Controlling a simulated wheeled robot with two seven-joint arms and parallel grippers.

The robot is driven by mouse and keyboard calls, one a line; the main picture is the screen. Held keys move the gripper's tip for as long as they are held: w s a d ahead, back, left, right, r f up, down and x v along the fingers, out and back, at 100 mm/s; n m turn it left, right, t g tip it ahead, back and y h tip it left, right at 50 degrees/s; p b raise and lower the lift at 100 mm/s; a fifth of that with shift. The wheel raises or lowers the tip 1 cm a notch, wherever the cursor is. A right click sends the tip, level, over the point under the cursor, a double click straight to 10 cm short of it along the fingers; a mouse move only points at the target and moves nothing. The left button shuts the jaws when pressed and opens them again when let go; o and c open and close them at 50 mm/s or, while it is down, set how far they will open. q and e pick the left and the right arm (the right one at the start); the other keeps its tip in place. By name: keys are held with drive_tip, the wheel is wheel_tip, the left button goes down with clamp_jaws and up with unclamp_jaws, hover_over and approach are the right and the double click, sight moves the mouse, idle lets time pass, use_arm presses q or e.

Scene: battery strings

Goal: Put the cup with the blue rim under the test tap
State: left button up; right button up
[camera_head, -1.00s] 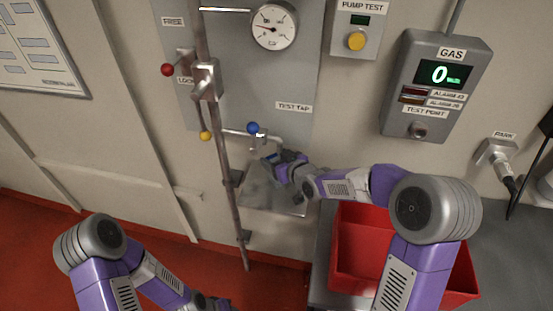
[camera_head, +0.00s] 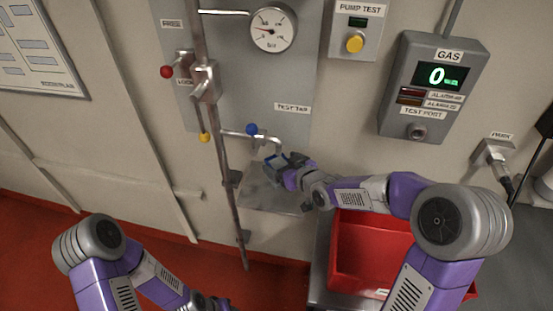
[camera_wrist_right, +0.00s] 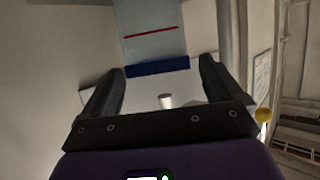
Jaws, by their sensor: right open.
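The cup with the blue rim (camera_wrist_right: 155,42) is pale with a red line. It shows upside down in the right wrist view, near the fingertips. The pale spout of the test tap (camera_wrist_right: 165,100) shows on the rim's side of it, and the cup appears upright beneath the tap. My right gripper (camera_head: 280,162) is open around or just behind the cup, just below the test tap (camera_head: 277,143) in the head view. There the cup is mostly hidden. Whether a finger touches it I cannot tell. My left gripper (camera_head: 216,304) is low at the bottom edge, its jaws unclear.
A metal shelf (camera_head: 262,196) lies below the tap. A vertical pipe (camera_head: 226,165) with a yellow-knobbed lever (camera_head: 205,137) stands to its left. A blue knob (camera_head: 252,129) sits on the tap. A red crate (camera_head: 350,255) stands below my right forearm.

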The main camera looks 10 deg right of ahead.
drive_tip(key=p+v, duration=0.1)
drive_tip(key=v, duration=0.6)
drive_tip(key=shift+s+d, duration=0.15)
drive_tip(key=shift+s, duration=0.15)
drive_tip(key=shift+r, duration=0.25)
